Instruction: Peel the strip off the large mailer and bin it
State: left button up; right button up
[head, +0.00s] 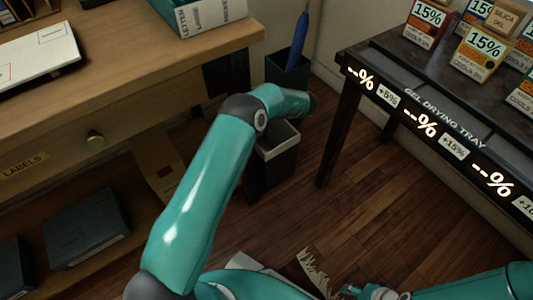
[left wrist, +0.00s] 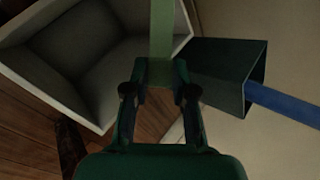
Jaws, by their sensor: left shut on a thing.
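In the left wrist view my left gripper (left wrist: 158,95) is shut on a pale green strip (left wrist: 162,28). The strip extends away from the fingertips, across the edge of the open bin (left wrist: 85,65) in that picture. In the head view the bin (head: 277,160) stands on the floor, partly behind my left arm. The left fingers and the strip are hidden there. My right gripper (head: 375,291) shows only partly at the bottom edge.
A dark holder (head: 286,75) with a blue rolled item (head: 299,42) stands behind the bin; it also shows in the left wrist view (left wrist: 228,75). The gel drying tray table (head: 420,95) carries several boxes at right. Open wooden floor (head: 375,215) lies between.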

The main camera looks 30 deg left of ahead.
pick_arm(q)
notch_tip(320, 180, down, 5)
jog(key=shift+f+b, duration=0.2)
jog(key=shift+b, duration=0.6)
jog(key=o, duration=0.8)
jog(key=shift+d+r, duration=0.1)
